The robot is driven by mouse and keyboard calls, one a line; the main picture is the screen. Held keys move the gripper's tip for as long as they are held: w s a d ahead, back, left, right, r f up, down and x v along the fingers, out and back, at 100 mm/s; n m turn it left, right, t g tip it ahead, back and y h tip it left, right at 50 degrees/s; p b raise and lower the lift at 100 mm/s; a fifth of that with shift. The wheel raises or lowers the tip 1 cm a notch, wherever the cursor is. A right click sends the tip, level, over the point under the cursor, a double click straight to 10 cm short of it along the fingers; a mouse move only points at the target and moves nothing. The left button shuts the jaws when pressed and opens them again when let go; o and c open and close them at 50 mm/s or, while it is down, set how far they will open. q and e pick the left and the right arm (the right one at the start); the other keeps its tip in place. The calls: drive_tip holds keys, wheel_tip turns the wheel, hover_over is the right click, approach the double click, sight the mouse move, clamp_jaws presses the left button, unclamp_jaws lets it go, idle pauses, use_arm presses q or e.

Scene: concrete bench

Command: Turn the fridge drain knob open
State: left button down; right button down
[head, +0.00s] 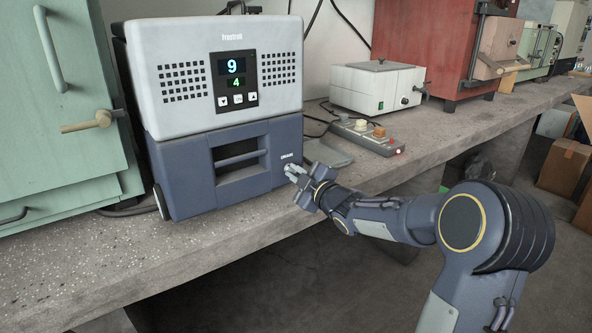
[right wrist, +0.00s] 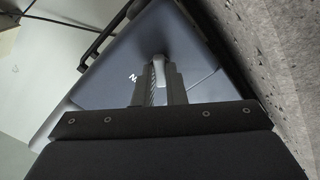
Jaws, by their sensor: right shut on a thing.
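The fridge (head: 220,100) is a white and dark blue box on the bench, with a display reading 9 and 4. The drain knob (right wrist: 158,70) is a small light grey piece on the lower right of its blue front, under a short printed label. My right gripper (head: 291,171) reaches it from the right. In the right wrist view my right gripper (right wrist: 155,88) has its two fingers closed around the knob, which shows between their tips. The fingers hide part of the knob, so its exact turn is hard to tell. My left gripper is not in view.
A green cabinet (head: 60,100) stands close on the fridge's left. A power strip (head: 362,136) and a white box (head: 376,87) stand to its right. The concrete bench's (head: 225,232) front strip is clear.

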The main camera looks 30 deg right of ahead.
drive_tip(key=m+p, duration=0.2)
drive_tip(key=m, duration=0.3)
drive_tip(key=shift+m, duration=0.4)
drive_tip(key=m+p, duration=0.2)
drive_tip(key=m, duration=0.2)
drive_tip(key=shift+m, duration=0.4)
drive_tip(key=shift+f, duration=0.1)
drive_tip(key=c, duration=1.5)
unclamp_jaws()
drive_tip(key=shift+s, duration=0.1)
drive_tip(key=s, duration=0.2)
drive_tip(key=s+p, duration=0.1)
drive_tip(key=s, duration=0.4)
drive_tip(key=shift+s+d+p, duration=0.3)
drive_tip(key=shift+d, duration=0.05)
